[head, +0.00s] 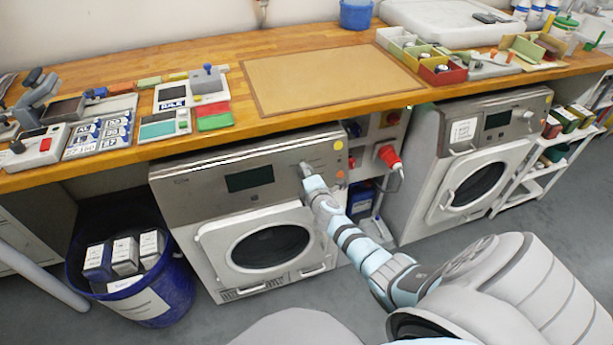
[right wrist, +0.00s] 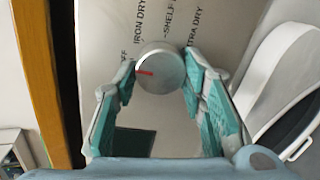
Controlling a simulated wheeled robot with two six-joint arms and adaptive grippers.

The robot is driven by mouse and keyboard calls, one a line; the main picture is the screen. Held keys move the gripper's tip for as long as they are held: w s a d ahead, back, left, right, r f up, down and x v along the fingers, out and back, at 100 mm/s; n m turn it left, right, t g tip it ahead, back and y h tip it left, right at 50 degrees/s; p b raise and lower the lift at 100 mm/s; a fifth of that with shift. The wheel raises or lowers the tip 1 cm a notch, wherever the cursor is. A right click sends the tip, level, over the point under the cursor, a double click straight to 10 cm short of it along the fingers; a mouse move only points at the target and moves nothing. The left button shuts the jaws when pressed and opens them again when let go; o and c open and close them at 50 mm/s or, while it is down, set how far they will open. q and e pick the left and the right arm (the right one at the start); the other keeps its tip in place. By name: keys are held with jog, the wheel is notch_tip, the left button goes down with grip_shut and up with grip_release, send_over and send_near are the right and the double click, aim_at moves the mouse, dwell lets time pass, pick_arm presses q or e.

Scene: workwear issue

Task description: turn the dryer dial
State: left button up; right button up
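The dryer dial (right wrist: 161,70) is a round grey knob with a red mark pointing left, towards the partly hidden "OFF" label. It is on the panel of the left front-loading machine (head: 210,190). My right gripper (head: 305,172) reaches that panel in the head view and covers the dial there. In the right wrist view my right gripper (right wrist: 160,80) has its two teal-padded fingers apart, one on each side of the dial. They are close to its rim; contact is not clear. My left gripper is not in view.
A second front-loading machine (head: 460,170) stands to the right. A red plug-like part (head: 389,156) sits between the machines. A wooden counter (head: 225,55) with trays and devices runs above. A blue bin (head: 165,285) with boxes is at lower left.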

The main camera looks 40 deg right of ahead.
jog(key=o, duration=0.5)
jog(key=shift+c, duration=0.2)
jog(key=v, duration=1.2)
